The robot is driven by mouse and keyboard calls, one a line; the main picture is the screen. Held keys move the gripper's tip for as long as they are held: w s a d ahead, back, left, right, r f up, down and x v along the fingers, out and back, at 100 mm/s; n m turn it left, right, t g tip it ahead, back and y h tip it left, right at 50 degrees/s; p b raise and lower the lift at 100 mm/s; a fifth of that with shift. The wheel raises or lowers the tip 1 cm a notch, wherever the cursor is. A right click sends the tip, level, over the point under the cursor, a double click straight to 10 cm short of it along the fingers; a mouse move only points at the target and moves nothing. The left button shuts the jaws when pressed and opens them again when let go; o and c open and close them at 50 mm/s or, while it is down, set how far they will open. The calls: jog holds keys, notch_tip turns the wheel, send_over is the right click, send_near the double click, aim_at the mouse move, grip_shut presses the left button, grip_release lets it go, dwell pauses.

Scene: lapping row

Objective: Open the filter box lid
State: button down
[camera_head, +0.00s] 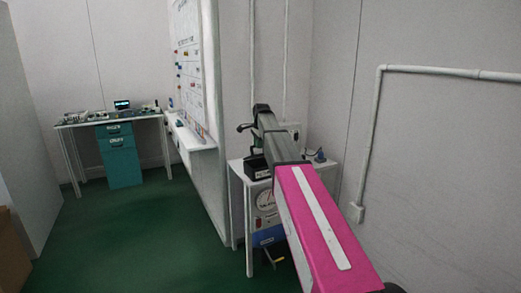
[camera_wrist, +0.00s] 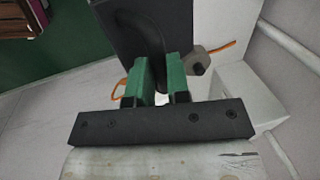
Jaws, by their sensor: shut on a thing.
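The filter box (camera_head: 258,170) is a small black box on the front left of the white table, partly hidden by my arm. In the wrist view, a flat dark panel (camera_wrist: 115,22), which looks like its lid, fills the top middle. A dark curved handle (camera_wrist: 145,25) stands on this panel. My gripper (camera_wrist: 160,65) has green fingers closed on the lower end of the handle. In the head view, my gripper (camera_head: 256,148) shows just above the box, mostly behind the arm. I cannot tell how far the lid is raised.
The white table (camera_head: 235,170) stands against the wall, with a round gauge (camera_head: 266,199) beneath it. A grey knob (camera_wrist: 197,62) and orange cable lie close to my fingers. A desk (camera_head: 70,124) with teal drawers (camera_head: 120,165) stands far left. The green floor between is clear.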

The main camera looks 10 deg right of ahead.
jog(key=w+a, duration=0.2)
jog(key=w, duration=0.5)
jog(key=w+a+f, duration=0.1)
jog(key=w+a, duration=0.1)
jog(key=w, duration=0.5)
jog(key=shift+w+a+f, duration=0.15)
jog(key=shift+a, duration=0.2)
jog(key=shift+w, duration=0.1)
jog(key=c, duration=1.1)
grip_release()
jog(key=shift+w+a, duration=0.1)
jog(key=shift+s, duration=0.3)
notch_tip(320, 180, up, 10)
jog(key=s+d, duration=0.1)
jog(key=s, duration=0.1)
jog(key=shift+r, duration=0.25)
jog(key=shift+s, duration=0.15)
